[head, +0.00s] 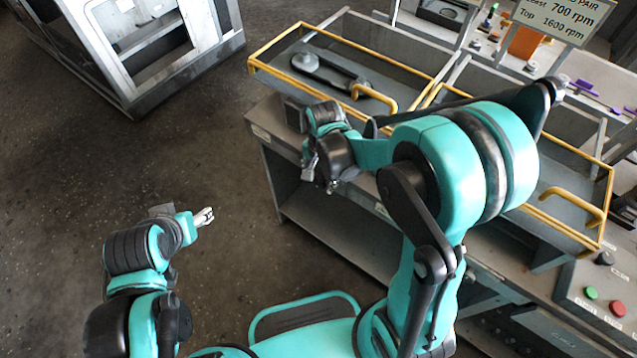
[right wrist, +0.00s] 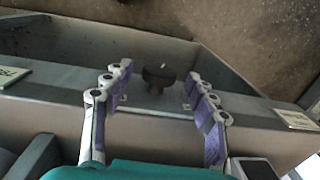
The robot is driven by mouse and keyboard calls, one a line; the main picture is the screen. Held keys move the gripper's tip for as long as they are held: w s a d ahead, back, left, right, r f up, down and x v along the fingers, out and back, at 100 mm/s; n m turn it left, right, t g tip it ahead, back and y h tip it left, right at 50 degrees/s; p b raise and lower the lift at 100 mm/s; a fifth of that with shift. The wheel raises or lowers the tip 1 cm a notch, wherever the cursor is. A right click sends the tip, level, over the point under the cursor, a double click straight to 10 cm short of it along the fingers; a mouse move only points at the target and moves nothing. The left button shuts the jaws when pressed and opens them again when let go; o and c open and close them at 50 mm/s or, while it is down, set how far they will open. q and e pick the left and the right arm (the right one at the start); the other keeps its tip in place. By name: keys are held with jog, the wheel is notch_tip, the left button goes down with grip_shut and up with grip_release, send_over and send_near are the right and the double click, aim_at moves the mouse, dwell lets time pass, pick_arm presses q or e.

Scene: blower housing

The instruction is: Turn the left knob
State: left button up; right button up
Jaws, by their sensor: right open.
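A dark round knob (right wrist: 158,76) sits on the grey front panel in the right wrist view. My right gripper (head: 318,178) is open at the left end of the workbench front, and in the wrist view its two purple-padded fingers stand on either side of the knob with a gap on each side. In the head view this knob is hidden by my right gripper and arm. Another dark knob (head: 605,258) shows at the far right of the bench, by the buttons. My left gripper (head: 206,217) hangs over the floor, away from the bench; its fingers are too small to judge.
Yellow-railed trays (head: 285,48) top the workbench, one holding a dark elongated part (head: 330,70). A green button (head: 590,293) and a red button (head: 618,308) sit at the right. A grey machine frame (head: 140,50) stands at back left. The floor between is clear.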

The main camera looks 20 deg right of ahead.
jog(key=shift+f, duration=0.9)
jog(key=c, duration=1.2)
jog(key=shift+o, duration=0.2)
jog(key=shift+s+d+f+t+y+b, duration=0.1)
jog(key=shift+s+d+t+y+b, duration=0.1)
jog(key=shift+t+y+b, duration=0.6)
jog(key=shift+a+t, duration=0.1)
jog(key=shift+t, duration=0.2)
